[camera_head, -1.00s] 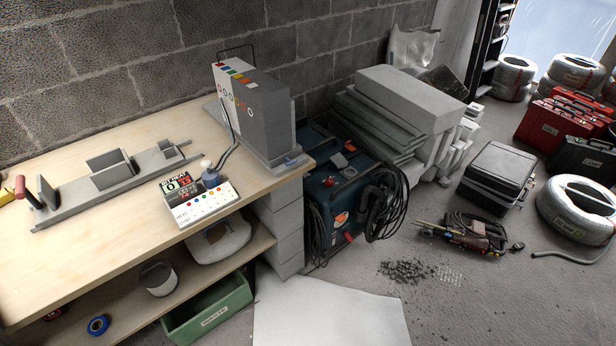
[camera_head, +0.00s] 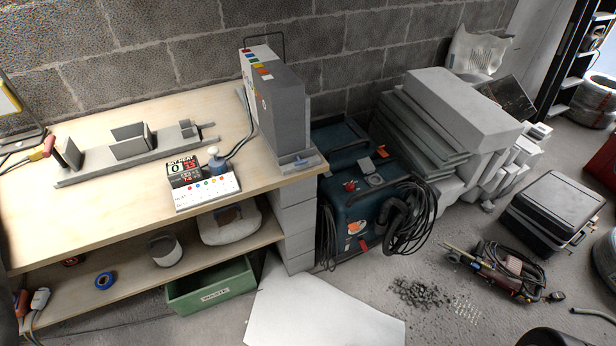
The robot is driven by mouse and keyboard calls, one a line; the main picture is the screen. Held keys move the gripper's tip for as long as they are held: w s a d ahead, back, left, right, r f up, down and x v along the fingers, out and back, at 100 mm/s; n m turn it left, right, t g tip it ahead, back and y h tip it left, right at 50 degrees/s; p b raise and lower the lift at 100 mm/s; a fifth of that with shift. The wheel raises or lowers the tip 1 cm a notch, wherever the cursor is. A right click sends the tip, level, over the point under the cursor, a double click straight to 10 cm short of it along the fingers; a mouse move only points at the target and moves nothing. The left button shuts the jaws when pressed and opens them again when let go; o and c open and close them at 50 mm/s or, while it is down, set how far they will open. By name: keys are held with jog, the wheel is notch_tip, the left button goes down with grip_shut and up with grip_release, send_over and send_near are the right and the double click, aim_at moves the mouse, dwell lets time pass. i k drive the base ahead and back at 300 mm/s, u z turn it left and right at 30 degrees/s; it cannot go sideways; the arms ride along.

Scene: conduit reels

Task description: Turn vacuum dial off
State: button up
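A dark teal vacuum (camera_head: 362,205) stands on the floor to the right of the bench, with a black hose (camera_head: 398,222) coiled on its right side. On its top a small red dial or knob (camera_head: 350,186) shows beside a round grey part (camera_head: 375,181). The dial's setting is too small to tell. My gripper is not in view.
The wooden bench (camera_head: 100,235) stands left of the vacuum, with a grey block pillar (camera_head: 297,225) between. Stacked grey slabs (camera_head: 470,110) are behind right. A white sheet (camera_head: 310,310), rubble (camera_head: 420,293), a power tool (camera_head: 500,270) and a black case (camera_head: 556,208) lie on the floor.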

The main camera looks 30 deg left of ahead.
aim_at(349, 186)
jog(key=u, duration=0.6)
jog(key=i, duration=1.15)
jog(key=u, duration=0.6)
jog(key=k, duration=0.9)
jog(key=u, duration=0.2)
jog(key=i, duration=0.9)
jog(key=z, duration=0.15)
